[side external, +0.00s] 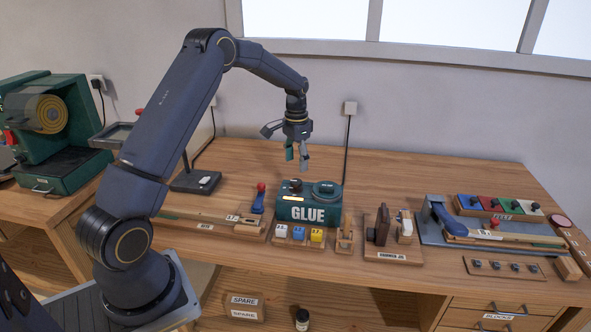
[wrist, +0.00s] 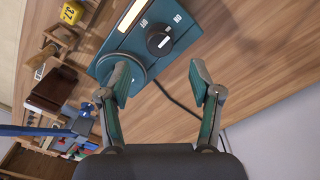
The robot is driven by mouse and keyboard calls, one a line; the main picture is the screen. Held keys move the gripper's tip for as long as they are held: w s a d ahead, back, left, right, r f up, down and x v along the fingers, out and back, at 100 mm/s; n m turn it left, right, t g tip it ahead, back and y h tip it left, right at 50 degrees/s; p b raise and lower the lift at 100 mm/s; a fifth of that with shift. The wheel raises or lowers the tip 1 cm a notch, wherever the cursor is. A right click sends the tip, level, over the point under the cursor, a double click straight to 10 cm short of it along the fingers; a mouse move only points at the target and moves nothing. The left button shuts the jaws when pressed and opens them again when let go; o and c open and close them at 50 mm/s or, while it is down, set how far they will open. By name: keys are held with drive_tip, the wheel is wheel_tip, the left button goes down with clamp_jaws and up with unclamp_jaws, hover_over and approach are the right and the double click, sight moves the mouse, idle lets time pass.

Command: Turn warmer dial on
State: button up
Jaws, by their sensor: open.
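The glue warmer (side external: 309,212) is a dark green box labelled GLUE, near the middle of the bench. Its black dial (side external: 295,184) sits on top at the left, with a round lid (side external: 326,187) to its right. The round lid (wrist: 124,72) is partly behind a finger. My gripper (side external: 297,162) is open and empty, pointing down above the warmer, apart from it. The fingers also show in the wrist view (wrist: 159,82), with the dial beyond their tips.
Blue, white and yellow blocks (side external: 299,234) stand in front of the warmer. A red-knobbed lever (side external: 259,198) is to its left, a wooden jig (side external: 383,228) to its right. A black cord (side external: 347,145) runs behind to a wall socket. Bare bench lies behind the warmer.

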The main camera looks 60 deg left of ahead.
wheel_tip(320, 180, up, 5)
drive_tip(key=shift+r, duration=0.2)
wheel_tip(320, 180, up, 7)
drive_tip(key=t, duration=0.1)
hover_over(296, 181)
drive_tip(key=w+d, duration=0.1)
drive_tip(key=d, duration=0.3)
drive_tip(key=s+d+r+m+t, duration=0.1)
drive_tip(key=d+r, duration=0.2)
drive_tip(key=r, duration=0.3)
drive_tip(key=s+d+r+m+t+y, duration=0.1)
drive_tip(key=s+d+r+t, duration=0.1)
drive_tip(key=s+d+r, duration=0.7)
drive_tip(key=s+d+f+n, duration=0.1)
drive_tip(key=s+d+f, duration=0.1)
drive_tip(key=s+f, duration=0.3)
drive_tip(key=s+d+f+n+t+h, duration=0.1)
drive_tip(key=s+d+f, duration=0.2)
drive_tip(key=s, duration=1)
wheel_tip(296, 181, down, 2)
drive_tip(key=shift+d+t, duration=0.15)
drive_tip(key=shift+t, duration=0.15)
